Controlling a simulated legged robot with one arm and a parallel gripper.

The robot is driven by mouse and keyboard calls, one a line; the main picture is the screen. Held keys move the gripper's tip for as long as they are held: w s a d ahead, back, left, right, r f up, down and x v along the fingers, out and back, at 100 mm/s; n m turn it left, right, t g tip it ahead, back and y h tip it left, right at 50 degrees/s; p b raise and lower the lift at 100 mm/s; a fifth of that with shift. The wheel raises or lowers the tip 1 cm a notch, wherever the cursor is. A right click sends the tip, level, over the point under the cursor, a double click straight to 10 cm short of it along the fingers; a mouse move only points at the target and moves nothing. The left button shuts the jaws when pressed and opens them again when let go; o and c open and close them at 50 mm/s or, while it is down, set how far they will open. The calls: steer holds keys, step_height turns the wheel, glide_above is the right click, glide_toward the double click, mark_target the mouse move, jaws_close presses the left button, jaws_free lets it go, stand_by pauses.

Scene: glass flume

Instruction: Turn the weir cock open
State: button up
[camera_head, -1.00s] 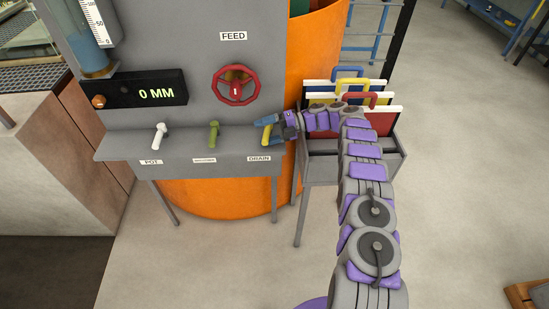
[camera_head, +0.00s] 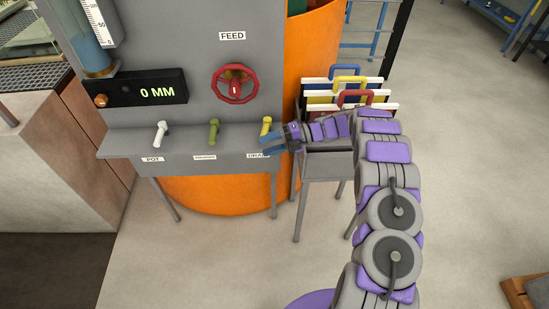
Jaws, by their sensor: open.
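A shelf on the grey panel carries a row of three cocks: white (camera_head: 161,131) over the POT label, green (camera_head: 213,132) over a middle label (camera_head: 205,157) too small to read, and yellow (camera_head: 266,126) over the DRAIN label. No label readable as weir is in view. The white, green and yellow handles all look much alike in pose.
A red FEED handwheel (camera_head: 235,84) is above the shelf, and a display (camera_head: 146,92) reads 0 MM. An orange tank (camera_head: 312,60) stands behind. A rack (camera_head: 330,165) of coloured boards with handles is right of the shelf, behind my arm. Floor in front is clear.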

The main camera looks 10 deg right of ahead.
steer(key=s, duration=0.7)
steer(key=shift+d+r+p, duration=0.3)
steer(key=shift+d+p, duration=0.05)
steer(key=shift+p, duration=0.05)
steer(key=shift+w, duration=0.1)
steer(key=shift+c, duration=0.4)
